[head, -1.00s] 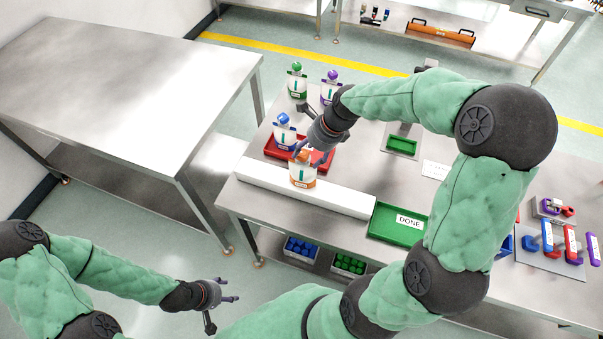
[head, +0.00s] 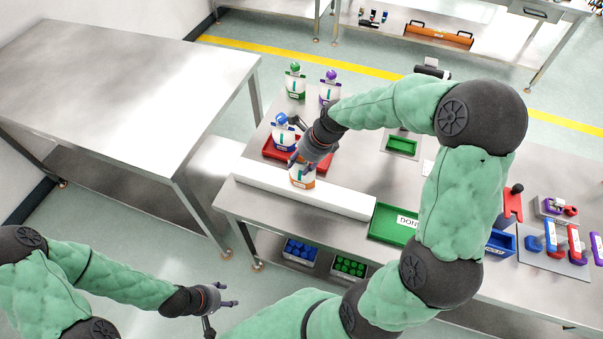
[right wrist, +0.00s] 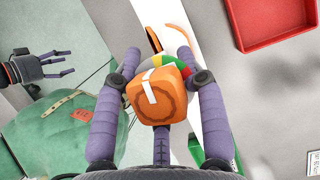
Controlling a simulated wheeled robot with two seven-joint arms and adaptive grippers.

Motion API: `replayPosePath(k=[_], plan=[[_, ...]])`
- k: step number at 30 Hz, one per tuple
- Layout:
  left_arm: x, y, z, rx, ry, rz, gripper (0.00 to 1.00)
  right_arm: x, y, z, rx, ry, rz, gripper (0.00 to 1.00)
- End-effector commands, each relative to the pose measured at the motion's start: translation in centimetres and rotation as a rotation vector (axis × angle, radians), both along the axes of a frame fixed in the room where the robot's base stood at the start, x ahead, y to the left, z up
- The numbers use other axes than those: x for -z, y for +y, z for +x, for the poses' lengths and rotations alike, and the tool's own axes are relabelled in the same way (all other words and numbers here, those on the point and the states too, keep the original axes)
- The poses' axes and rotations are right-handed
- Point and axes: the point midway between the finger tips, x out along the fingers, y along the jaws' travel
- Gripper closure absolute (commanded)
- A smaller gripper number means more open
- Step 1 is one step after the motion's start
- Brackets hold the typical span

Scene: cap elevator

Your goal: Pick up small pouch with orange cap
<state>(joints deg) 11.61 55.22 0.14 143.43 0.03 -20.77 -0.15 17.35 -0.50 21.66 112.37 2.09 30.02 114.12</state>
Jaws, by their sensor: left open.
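The small pouch with the orange cap (head: 302,180) stands upright on the long white block near the table's front edge. In the head view my right gripper (head: 299,164) is over its top and hides the cap. In the right wrist view the orange cap (right wrist: 158,97) sits between the spread fingers of my right gripper (right wrist: 160,75), which look open around it. Whether any finger touches the cap is unclear. My left gripper (head: 222,307) is open and empty, low at the left, away from the table.
A pouch with a blue cap (head: 283,135) stands in a red tray (head: 325,160) just behind. Pouches with green (head: 295,82) and purple (head: 329,88) caps stand farther back. A green DONE tray (head: 384,222) lies right of the white block (head: 345,198).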

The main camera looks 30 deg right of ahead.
Motion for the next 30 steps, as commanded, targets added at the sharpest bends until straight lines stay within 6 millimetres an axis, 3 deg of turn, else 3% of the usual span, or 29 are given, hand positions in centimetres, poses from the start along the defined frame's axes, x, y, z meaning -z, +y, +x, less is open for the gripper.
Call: replayPosePath(k=[17,23,30], plan=[[-0.3,0.0,0.0,0.000,0.000,0.000,0.41,-0.8,0.0,0.0,-0.001,-0.001,-0.001,1.00],[-1.1,0.0,0.0,0.000,0.000,0.000,0.41,-3.3,0.0,0.1,0.001,-0.002,-0.001,1.00],[-2.7,0.0,0.0,0.000,0.000,0.000,0.41,-7.7,1.8,-3.0,-0.003,-0.005,-0.001,1.00]])
